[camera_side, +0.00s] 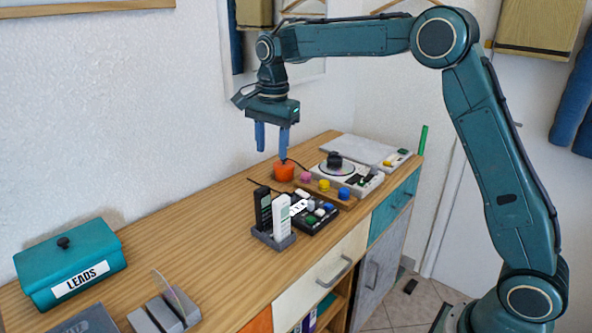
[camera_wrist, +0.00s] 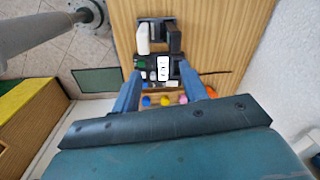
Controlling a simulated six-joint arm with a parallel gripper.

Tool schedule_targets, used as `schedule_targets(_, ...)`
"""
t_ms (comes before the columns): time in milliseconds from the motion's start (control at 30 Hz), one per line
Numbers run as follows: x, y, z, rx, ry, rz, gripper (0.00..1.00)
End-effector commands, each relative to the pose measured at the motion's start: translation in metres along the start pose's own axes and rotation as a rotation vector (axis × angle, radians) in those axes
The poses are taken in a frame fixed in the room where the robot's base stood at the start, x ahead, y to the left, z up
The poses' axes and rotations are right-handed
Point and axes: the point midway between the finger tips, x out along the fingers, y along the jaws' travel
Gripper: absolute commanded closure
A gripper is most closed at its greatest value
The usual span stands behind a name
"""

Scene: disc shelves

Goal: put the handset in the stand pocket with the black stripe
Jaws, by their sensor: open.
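My gripper (camera_side: 272,151) is open and empty, pointing down high above the cabinet top. Its fingers also show in the wrist view (camera_wrist: 160,72). A grey stand (camera_side: 272,239) holds an upright black handset (camera_side: 263,209) and an upright white handset (camera_side: 282,218); the stand is at the top of the wrist view (camera_wrist: 155,19). A white piece with dark marks (camera_side: 299,207), perhaps another handset, is at the dark button box behind the stand. It appears between my fingers in the wrist view (camera_wrist: 163,68), well below them. I cannot make out a black stripe on the stand.
The dark button box (camera_side: 322,219) stands close behind the stand. An orange round object (camera_side: 284,171), coloured knobs (camera_side: 324,185) and a turntable (camera_side: 337,170) lie farther back. A teal LEADS box (camera_side: 70,265) is at the left. Wood between them is clear.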

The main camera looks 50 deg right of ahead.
Motion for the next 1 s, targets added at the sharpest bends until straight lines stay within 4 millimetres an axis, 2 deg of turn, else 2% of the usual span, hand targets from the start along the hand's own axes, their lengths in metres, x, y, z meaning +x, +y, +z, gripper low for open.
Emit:
schedule_targets(33, -0.012, 0.010, 0.002, -0.040, 0.004, -0.016, 0.57)
schedule_targets(200, -0.040, 0.045, 0.009, -0.197, 0.019, -0.062, 0.57)
schedule_targets(500, -0.075, 0.114, 0.023, -0.470, 0.065, -0.139, 0.57)
schedule_targets(733, -0.087, 0.170, 0.034, -0.679, 0.115, -0.190, 0.57)
schedule_targets(1000, -0.085, 0.236, 0.048, -0.922, 0.190, -0.239, 0.57)
